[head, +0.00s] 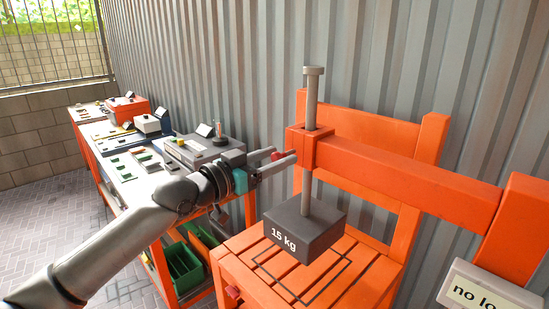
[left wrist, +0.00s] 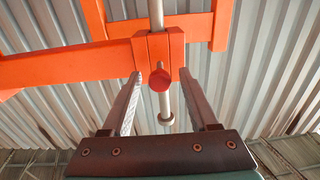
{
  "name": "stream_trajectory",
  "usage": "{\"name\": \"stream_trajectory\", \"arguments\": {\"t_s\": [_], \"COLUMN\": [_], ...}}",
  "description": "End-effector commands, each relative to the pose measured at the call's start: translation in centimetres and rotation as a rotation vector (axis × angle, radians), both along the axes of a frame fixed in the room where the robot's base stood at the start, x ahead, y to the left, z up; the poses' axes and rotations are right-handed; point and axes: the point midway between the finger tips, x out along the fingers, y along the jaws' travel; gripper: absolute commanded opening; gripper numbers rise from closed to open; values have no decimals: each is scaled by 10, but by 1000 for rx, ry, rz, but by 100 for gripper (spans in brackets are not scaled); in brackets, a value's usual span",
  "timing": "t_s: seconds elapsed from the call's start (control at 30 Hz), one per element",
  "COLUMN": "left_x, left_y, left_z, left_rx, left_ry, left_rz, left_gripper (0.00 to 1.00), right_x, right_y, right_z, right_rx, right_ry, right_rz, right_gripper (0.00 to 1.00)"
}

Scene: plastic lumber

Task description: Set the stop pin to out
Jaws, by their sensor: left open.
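The stop pin shows as a red round knob (left wrist: 160,80) on the face of the orange guide block in the left wrist view. In the head view its red knob (head: 277,155) is partly hidden by my fingers. My left gripper (head: 284,157) is open, its two fingers pointing at the block. In the left wrist view the fingers of this gripper (left wrist: 162,74) lie on either side of the knob, with visible gaps. A metal rod (head: 311,105) passes through the guide block (head: 302,147) and carries a dark 15 kg weight (head: 305,230). My right gripper is not in view.
An orange beam (head: 400,172) runs right from the block. A slatted orange bench (head: 270,262) stands below the weight. A sign (head: 485,292) is at lower right. A workbench with boxes and tools (head: 135,165) stands at left. A corrugated wall (head: 240,60) is behind.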

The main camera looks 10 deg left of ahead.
Motion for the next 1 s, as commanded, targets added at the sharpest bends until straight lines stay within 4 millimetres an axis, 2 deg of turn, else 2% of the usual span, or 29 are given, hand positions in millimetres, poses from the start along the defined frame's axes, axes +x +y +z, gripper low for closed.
{"name": "stream_trajectory", "arguments": {"t_s": [0.23, 0.63, 1.0], "left_x": [-10, -65, -97], "left_y": [8, 42, 66], "left_z": [-1, -3, -2], "left_rx": [1, 5, 2], "left_ry": [0, 3, 3], "left_rz": [2, 0, 4], "left_gripper": [60, 60, 60], "right_x": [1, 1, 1], "right_y": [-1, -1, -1], "right_z": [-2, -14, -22], "right_rx": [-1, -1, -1], "right_ry": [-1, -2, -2], "right_rz": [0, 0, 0], "right_gripper": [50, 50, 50]}}
